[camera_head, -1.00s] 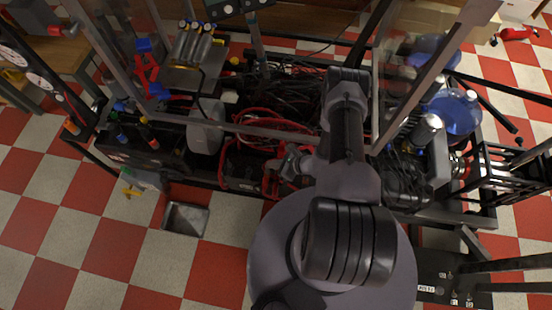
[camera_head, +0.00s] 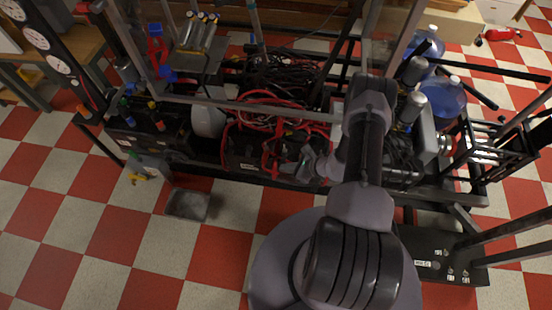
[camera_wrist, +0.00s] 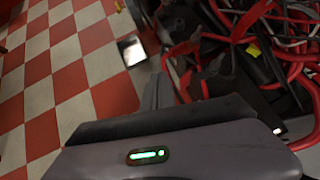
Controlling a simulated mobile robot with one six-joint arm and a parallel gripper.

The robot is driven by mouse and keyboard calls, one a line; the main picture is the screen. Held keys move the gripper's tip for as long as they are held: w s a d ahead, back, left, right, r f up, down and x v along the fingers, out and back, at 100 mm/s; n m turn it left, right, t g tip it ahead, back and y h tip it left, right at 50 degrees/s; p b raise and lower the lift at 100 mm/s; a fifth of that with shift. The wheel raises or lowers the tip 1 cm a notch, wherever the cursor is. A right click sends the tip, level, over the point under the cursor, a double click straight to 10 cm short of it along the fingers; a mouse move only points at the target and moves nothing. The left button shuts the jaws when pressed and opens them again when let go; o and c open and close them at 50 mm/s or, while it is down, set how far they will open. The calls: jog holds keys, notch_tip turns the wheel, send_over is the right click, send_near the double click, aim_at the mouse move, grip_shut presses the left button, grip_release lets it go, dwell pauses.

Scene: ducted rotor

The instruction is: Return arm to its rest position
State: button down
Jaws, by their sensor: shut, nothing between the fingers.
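My gripper (camera_head: 304,167) is at the lower middle of the head view, at the end of my folded arm (camera_head: 365,140). The fingers are small there and partly blend into the dark parts behind. I see nothing held. In the wrist view, my gripper's grey body with a green light fills the bottom, and the finger area (camera_wrist: 155,92) is seen edge-on. I cannot tell whether it touches the rig.
A grey metal tray (camera_head: 187,205) lies on the checkered floor. Blue water jugs (camera_head: 445,97) stand at the right of the rig. Metal posts and clear panels rise around it. Red hoses (camera_wrist: 245,22) and black parts crowd the wrist view's right.

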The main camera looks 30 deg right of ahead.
jog(key=shift+w, duration=0.15)
jog(key=w+a+r+n+g+y, duration=0.1)
jog(key=w+a+r+n, duration=0.15)
jog(key=r, duration=0.65)
jog(key=w+a+r+n, duration=0.2)
jog(key=r+n, duration=0.1)
jog(key=r, duration=0.5)
jog(key=w+a+r+n+g+y, duration=0.1)
jog(key=w+a+r+n, duration=0.15)
jog(key=r, duration=0.65)
jog(key=s+a+r+n+g, duration=0.1)
jog(key=s+a+r+n, duration=0.15)
jog(key=r, duration=0.45)
jog(key=s+a+r+n+g, duration=0.1)
jog(key=a+r+n, duration=0.3)
jog(key=r, duration=0.3)
jog(key=s+a+r+n+t+h, duration=0.1)
jog(key=s+r+n+h, duration=0.1)
jog(key=s+r+n, duration=0.2)
jog(key=s+a+r+n+t+h, duration=0.1)
jog(key=s+r+n, duration=0.4)
jog(key=s+r, duration=0.5)
jog(key=s+a+h, duration=0.1)
jog(key=s+h, duration=0.1)
jog(key=s, duration=0.4)
jog(key=shift+s+a+r+h, duration=0.15)
jog(key=shift+s+h, duration=0.1)
jog(key=shift+h, duration=0.05)
